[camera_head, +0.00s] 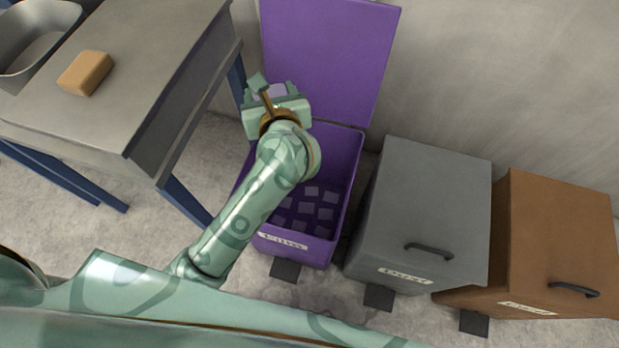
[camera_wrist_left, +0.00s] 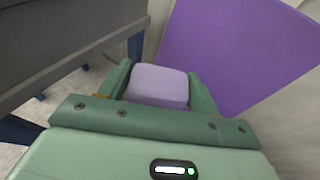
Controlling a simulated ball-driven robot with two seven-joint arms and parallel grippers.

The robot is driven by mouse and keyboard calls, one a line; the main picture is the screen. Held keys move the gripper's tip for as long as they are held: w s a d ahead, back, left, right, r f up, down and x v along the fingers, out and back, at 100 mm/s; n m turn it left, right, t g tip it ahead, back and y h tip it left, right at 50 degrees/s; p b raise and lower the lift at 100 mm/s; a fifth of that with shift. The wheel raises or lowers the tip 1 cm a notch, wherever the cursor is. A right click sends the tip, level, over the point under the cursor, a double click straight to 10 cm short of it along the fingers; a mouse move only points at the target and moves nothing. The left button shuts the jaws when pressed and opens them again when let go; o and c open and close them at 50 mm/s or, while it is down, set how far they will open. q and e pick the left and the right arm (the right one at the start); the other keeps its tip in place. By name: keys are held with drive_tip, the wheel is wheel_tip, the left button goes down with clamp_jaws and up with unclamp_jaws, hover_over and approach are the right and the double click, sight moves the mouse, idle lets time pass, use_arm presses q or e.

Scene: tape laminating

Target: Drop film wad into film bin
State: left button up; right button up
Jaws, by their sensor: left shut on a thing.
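My left gripper (camera_head: 266,88) reaches out over the back part of the open purple film bin (camera_head: 349,190). It is shut on the film wad, a pale lilac block, which shows between the two fingers in the left wrist view (camera_wrist_left: 158,84). In the head view the wad (camera_head: 268,95) is mostly hidden by the gripper. The bin's purple lid (camera_head: 330,55) stands raised against the wall. Several small purplish squares show on the bin's floor. My right gripper is not in view.
A grey bin (camera_head: 430,190) and a brown bin (camera_head: 560,230), both with closed lids, stand right of the purple one. A grey table (camera_head: 130,60) at the left holds a tan block (camera_head: 86,72) and a metal basin (camera_head: 30,35).

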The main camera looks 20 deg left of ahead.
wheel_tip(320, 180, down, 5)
drive_tip(key=b, duration=0.6)
use_arm(q)
drive_tip(key=d+f+b, duration=0.1)
drive_tip(key=f+b, duration=0.1)
drive_tip(key=f, duration=0.8)
drive_tip(key=s+d+f+b, duration=0.1)
drive_tip(key=d+f+b, duration=0.1)
drive_tip(key=f, duration=0.8)
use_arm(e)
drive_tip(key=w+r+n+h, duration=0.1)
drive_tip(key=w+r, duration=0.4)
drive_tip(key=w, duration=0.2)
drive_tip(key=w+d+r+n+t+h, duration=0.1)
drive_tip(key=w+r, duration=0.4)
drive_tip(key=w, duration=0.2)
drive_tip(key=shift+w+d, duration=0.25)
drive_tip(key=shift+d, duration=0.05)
use_arm(q)
drive_tip(key=shift+s+d+f, duration=0.1)
drive_tip(key=o, duration=1)
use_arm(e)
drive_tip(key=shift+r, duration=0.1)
